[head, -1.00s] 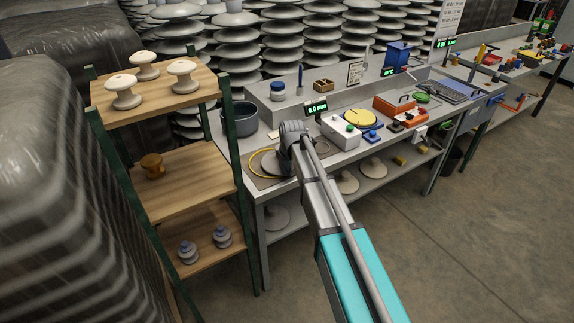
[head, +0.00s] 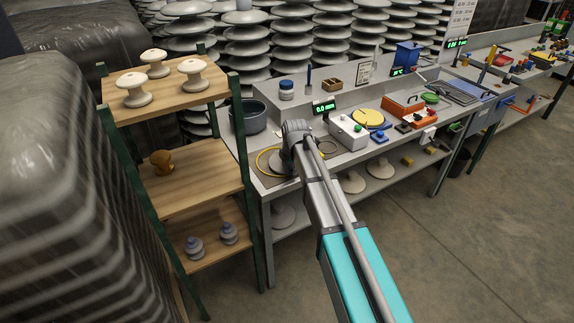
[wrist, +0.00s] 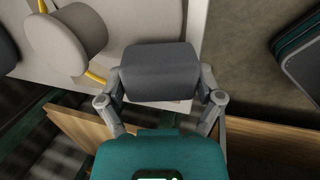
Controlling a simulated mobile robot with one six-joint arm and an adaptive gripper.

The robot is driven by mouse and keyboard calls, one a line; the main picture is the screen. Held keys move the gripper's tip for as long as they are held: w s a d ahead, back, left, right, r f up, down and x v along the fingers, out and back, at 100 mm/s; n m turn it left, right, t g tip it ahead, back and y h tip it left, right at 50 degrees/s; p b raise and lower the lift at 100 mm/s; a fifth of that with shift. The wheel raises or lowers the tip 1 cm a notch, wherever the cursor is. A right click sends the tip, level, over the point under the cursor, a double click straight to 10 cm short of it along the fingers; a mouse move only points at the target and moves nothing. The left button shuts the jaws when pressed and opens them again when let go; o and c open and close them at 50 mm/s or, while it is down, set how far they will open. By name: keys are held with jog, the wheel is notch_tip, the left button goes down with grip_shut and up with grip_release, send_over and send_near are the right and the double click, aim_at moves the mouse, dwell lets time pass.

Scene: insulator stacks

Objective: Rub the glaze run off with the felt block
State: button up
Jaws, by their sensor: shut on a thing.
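My gripper (wrist: 161,88) is shut on a dark grey block, the felt block (wrist: 160,70), with one finger at each side of it. In the wrist view, a pale grey rounded piece (wrist: 62,42), which looks like an insulator, lies to the left of the block and apart from it in the picture. I cannot make out a glaze run on it. In the head view, my arm's wrist is over the left end of the grey workbench (head: 268,193) and hides the gripper and block.
A yellow cable (head: 264,160) loops on the bench by my wrist. A dark pot (head: 250,118) stands behind it, and a white box (head: 347,133) to the right. A wooden shelf rack (head: 190,180) holding insulators stands close on the left. Open floor (head: 470,230) lies right.

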jog(key=shift+p+v, duration=2.15)
jog(key=shift+v, duration=0.4)
jog(key=shift+p+v, duration=1.45)
jog(key=shift+v, duration=0.05)
